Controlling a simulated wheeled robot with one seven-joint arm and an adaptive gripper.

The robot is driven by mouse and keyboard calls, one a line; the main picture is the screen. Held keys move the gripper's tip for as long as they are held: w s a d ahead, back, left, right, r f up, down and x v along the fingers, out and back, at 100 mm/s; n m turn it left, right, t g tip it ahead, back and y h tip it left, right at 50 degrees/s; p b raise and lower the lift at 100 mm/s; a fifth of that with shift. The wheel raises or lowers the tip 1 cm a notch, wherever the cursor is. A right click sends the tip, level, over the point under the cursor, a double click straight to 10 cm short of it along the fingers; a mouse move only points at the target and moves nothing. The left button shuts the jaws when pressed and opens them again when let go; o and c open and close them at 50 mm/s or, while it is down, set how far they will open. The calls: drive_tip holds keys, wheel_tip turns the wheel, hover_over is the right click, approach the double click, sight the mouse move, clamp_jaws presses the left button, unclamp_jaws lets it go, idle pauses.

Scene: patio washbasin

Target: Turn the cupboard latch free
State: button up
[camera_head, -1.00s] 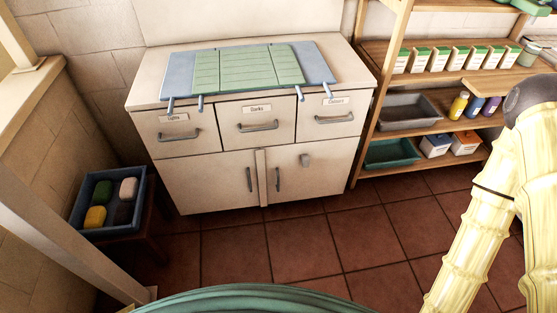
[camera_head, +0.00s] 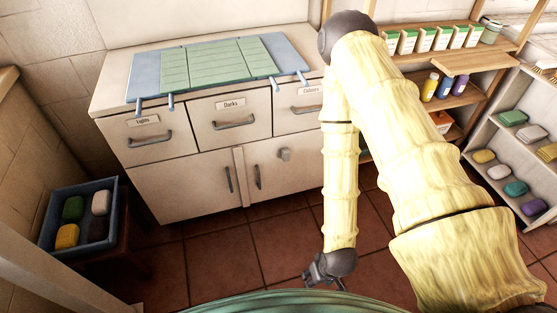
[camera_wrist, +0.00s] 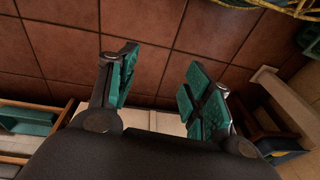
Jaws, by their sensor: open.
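The white cupboard (camera_head: 205,185) stands against the wall, with two lower doors and labelled drawers above. The latch (camera_head: 284,154) is a small grey piece high on the right-hand door, right of the door handles (camera_head: 258,177). Both doors look shut. My gripper (camera_head: 318,283) hangs low over the tiled floor in front of the cupboard, apart from the latch. In the wrist view my gripper (camera_wrist: 158,88) is open, its green-padded fingers spread with nothing between them. The latch cannot be made out in the wrist view.
A blue tray (camera_head: 47,222) with several soaps sits on a low stand at left. A shelf (camera_head: 455,99) with bottles and boxes stands right of the cupboard, and a rack (camera_head: 509,194) of soaps at far right. The floor (camera_head: 215,265) before the cupboard is clear.

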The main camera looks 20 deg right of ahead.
drive_tip(key=w+a+f+t+y+b, duration=0.1)
drive_tip(key=w+f+t+b, duration=0.1)
drive_tip(key=w+f+b, duration=0.3)
drive_tip(key=w+a+f+t+b, duration=0.1)
drive_tip(key=w+a+f+b, duration=0.2)
drive_tip(key=w, duration=0.5)
drive_tip(key=t+h+b, duration=0.1)
drive_tip(key=t+b, duration=1.2)
drive_tip(key=b, duration=1.8)
approach(287, 156)
drive_tip(key=w+b, duration=0.1)
drive_tip(key=w, duration=0.2)
drive_tip(key=w+b, duration=0.2)
drive_tip(key=w, duration=0.1)
drive_tip(key=w+b, duration=0.1)
drive_tip(key=w, duration=0.2)
drive_tip(key=shift+w+a+f+b, duration=0.1)
drive_tip(key=shift+w+a+b, duration=0.2)
drive_tip(key=shift+w+a, duration=0.05)
drive_tip(key=shift+w, duration=0.7)
drive_tip(key=c, duration=1)
